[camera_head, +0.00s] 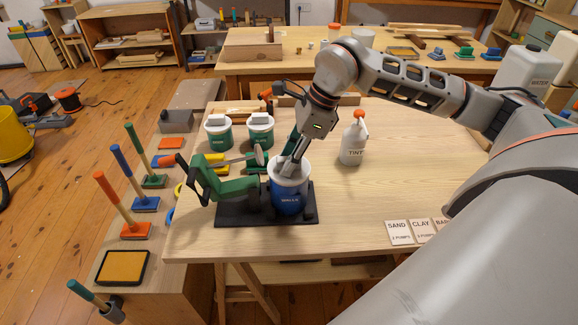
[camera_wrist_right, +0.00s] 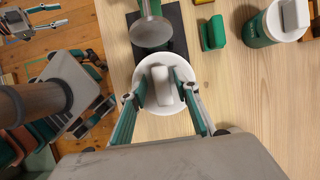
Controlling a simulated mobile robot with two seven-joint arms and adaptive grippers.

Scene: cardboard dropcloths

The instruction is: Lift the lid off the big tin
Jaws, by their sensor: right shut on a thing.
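The big tin (camera_head: 288,199) is blue, with a label that seems to read WALLS. It stands upright on a black base plate. Its white lid (camera_head: 297,180) sits on top; in the right wrist view the round lid (camera_wrist_right: 149,99) has a raised block handle (camera_wrist_right: 161,86). My right gripper (camera_head: 290,163) comes down from above and is shut on the lid's handle, with a teal finger on each side (camera_wrist_right: 163,97). The fingers partly hide the lid in the head view. My left gripper (camera_wrist_right: 55,18) shows only at the right wrist view's top left, fingers apart and empty.
A green stand (camera_head: 215,186) with a round grey head is left of the tin, close to it. Two green tins (camera_head: 218,137) with white lids stand behind. A white spray bottle (camera_head: 352,143) stands to the right. Bare tabletop lies at the right, before the label cards (camera_head: 399,232).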

